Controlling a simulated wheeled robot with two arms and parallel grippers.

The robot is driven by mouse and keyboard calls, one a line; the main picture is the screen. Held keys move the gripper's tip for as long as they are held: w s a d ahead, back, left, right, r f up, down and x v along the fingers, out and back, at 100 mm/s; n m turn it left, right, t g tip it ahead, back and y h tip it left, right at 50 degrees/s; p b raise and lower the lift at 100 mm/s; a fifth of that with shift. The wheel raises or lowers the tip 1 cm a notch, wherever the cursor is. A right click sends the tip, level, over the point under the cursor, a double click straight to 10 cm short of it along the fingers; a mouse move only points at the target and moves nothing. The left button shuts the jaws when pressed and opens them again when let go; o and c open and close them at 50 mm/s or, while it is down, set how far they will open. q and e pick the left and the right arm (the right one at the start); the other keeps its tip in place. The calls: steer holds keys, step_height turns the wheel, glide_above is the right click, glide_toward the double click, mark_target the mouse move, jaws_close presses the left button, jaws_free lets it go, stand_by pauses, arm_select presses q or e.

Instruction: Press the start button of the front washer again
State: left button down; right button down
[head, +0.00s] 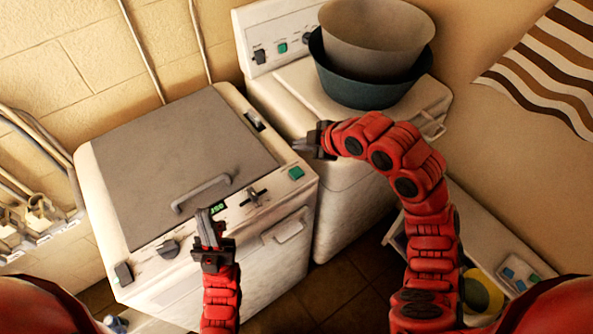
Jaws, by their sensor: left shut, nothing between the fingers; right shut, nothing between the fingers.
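The front washer (306,207) is the white machine with a grey lid (180,150) on the left. Its sloped front panel carries a green button (296,173) at the right end, a small lever knob (253,195), a lit green display (217,208), a dark knob (168,249) and a black button (123,272). My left gripper (206,217) is shut, with its tips over the panel beside the display, partly covering it. My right gripper (301,144) is shut and empty, its tips pointing left just above the green button in the picture. A gap shows between them; contact is not visible.
A second white washer (345,212) stands behind right, bearing a teal basin (368,88) and a grey basin (378,40). Its back panel has another green button (282,48). Pipes (30,220) run at the left wall. A striped cloth (545,65) lies upper right.

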mark_target(300, 173)
step_height(300, 173, down, 8)
steer(key=b, duration=0.4)
steer(key=shift+s+r, duration=0.15)
stand_by(0.4)
stand_by(1.3)
steer(key=shift+f+b, duration=0.4)
steer(key=shift+b, duration=0.25)
